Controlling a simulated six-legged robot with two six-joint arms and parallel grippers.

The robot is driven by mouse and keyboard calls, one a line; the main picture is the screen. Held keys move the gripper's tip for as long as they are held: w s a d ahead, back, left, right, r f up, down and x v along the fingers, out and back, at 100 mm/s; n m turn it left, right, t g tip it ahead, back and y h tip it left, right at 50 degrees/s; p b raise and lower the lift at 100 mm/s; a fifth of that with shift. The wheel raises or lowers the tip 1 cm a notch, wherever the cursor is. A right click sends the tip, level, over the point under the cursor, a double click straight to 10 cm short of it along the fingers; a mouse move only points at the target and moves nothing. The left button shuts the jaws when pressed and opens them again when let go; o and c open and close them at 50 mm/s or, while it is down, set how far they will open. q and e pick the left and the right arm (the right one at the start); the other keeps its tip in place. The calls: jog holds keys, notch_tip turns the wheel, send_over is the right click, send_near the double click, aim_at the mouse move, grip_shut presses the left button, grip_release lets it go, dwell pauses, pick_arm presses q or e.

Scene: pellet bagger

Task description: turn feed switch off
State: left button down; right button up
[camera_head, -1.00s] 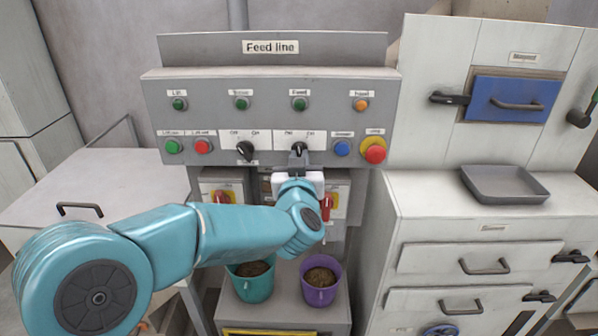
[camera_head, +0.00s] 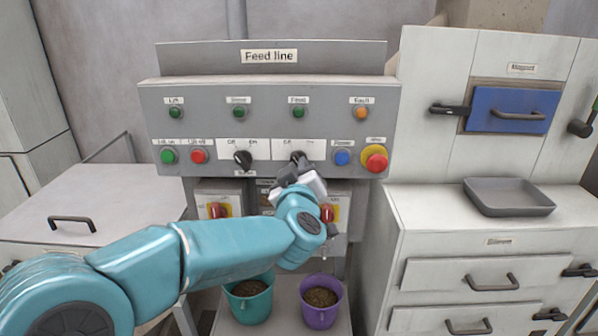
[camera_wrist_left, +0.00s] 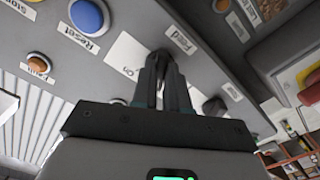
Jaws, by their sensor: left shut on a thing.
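The feed switch (camera_head: 298,157) is a black rotary knob on a white label plate, right of the middle on the Feed line panel (camera_head: 205,98). My left gripper (camera_head: 296,166) reaches up to it from below and is shut on the knob, with its wrist tilted. In the left wrist view the gripper (camera_wrist_left: 162,62) has its two dark fingers together at the plate lettered "On" and "Feed". The fingers hide most of the knob there, so its exact pointing is hard to read. My right gripper is not in view.
A similar black knob (camera_head: 243,159) sits to the left. A blue button (camera_head: 342,157) and a red mushroom button (camera_head: 376,160) on a yellow ring sit close on the right. Below are red-handled switches (camera_head: 220,210), a teal pot (camera_head: 249,301) and a purple pot (camera_head: 320,311).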

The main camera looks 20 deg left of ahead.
pick_arm(q)
jog(key=c, duration=1.1)
grip_release()
jog(key=shift+c, duration=0.2)
jog(key=b+v, duration=0.1)
jog(key=v, duration=1.5)
jog(key=shift+s+b, duration=0.15)
jog(key=shift+b, duration=0.2)
